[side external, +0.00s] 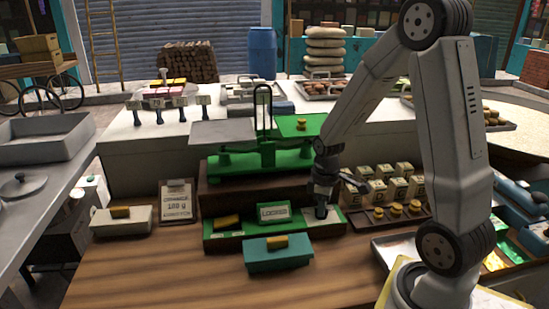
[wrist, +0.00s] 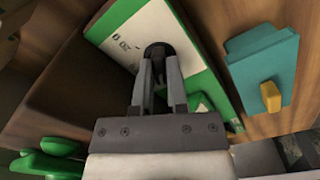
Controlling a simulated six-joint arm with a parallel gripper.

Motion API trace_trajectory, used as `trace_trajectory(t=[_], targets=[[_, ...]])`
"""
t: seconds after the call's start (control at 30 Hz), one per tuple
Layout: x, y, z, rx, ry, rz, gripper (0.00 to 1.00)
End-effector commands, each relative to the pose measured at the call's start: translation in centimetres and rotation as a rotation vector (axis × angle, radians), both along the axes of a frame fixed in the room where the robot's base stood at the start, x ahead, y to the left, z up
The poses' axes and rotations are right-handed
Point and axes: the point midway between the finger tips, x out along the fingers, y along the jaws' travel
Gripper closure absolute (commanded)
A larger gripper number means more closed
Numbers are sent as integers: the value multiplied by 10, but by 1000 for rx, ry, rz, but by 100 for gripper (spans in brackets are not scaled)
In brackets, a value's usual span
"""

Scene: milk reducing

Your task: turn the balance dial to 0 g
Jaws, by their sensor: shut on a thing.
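The green balance (side external: 262,150) has a grey pan on the left and a green pan on the right holding small brass weights. Below it is a green-edged panel (side external: 225,235) with a white dial plate (wrist: 128,38), whose printed marks are small and hard to read. The dark dial knob (wrist: 157,49) stands on this plate. My gripper (wrist: 158,82) is shut on the knob, pointing down at the right end of the panel in the side view (side external: 321,208). The fingers hide part of the knob, and I cannot tell its setting.
A teal box (side external: 278,258) with a yellow handle sits in front of the panel. A card (side external: 178,203) and a pale box (side external: 121,221) stand left. Blocks and brass weights (side external: 396,208) crowd the right. The front-left tabletop is clear.

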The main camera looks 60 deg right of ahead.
Motion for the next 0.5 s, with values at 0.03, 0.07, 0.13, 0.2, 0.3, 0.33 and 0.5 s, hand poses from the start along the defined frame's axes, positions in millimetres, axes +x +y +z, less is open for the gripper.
trace_trajectory(t=[0.03,0.07,0.13,0.2,0.3,0.33,0.5], targets=[[2,-1,1,-3,-5,3,100],[1,-1,1,-3,-5,3,100],[2,-1,1,-3,-5,3,100],[2,-1,1,-3,-5,3,76],[1,0,1,-2,-4,3,47],[1,0,1,-2,-4,2,47],[1,0,0,-1,-2,1,47]])
